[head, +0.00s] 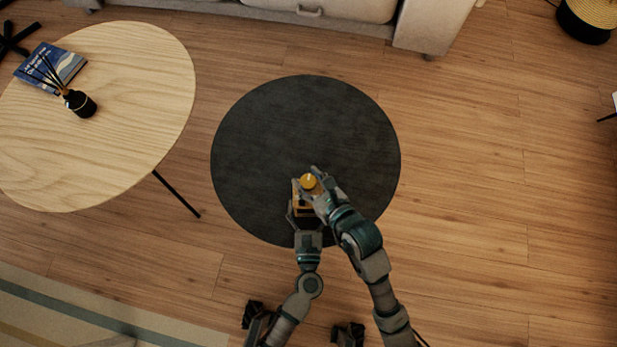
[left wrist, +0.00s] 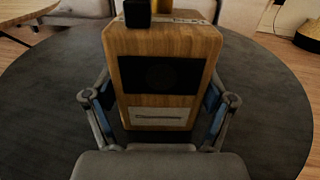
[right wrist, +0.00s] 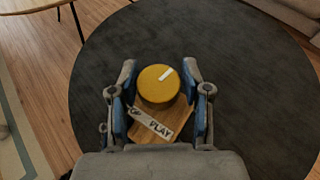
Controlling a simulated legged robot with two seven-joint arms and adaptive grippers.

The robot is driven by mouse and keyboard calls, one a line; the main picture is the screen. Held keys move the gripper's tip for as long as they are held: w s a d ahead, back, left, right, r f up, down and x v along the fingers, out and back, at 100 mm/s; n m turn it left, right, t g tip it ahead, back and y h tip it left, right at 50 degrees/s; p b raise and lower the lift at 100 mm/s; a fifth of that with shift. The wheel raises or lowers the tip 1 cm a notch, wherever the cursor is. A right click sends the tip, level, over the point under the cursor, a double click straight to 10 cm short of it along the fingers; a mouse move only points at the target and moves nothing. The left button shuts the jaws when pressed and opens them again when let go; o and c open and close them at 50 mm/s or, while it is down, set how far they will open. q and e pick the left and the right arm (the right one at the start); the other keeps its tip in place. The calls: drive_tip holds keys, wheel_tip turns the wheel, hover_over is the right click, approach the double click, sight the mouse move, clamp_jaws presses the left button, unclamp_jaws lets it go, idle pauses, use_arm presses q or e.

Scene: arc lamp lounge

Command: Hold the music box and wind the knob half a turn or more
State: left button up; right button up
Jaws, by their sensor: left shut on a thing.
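The music box (head: 301,209) is a small wooden box above the round dark table. In the left wrist view its wooden front (left wrist: 165,45) has a dark panel and a pale label. My left gripper (left wrist: 160,108) is shut on its two sides. A yellow round knob (right wrist: 158,88) with a white mark is on top, beside a tag reading "PLAY" (right wrist: 159,126). The mark points to the upper right in the right wrist view. My right gripper (right wrist: 160,88) is open, its fingers on either side of the knob, with small gaps visible. In the head view the right gripper (head: 316,183) partly covers the box.
The round dark table (head: 290,115) is otherwise clear. A pale wooden table (head: 135,110) at left holds a blue book (head: 60,62) and a dark reed diffuser (head: 80,103). A sofa (head: 425,25) stands at the back.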

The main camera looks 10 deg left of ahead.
drive_tip(key=shift+o, duration=0.8)
drive_tip(key=v, duration=1.2)
use_arm(q)
drive_tip(key=o, duration=1.4)
drive_tip(key=shift+o, duration=0.2)
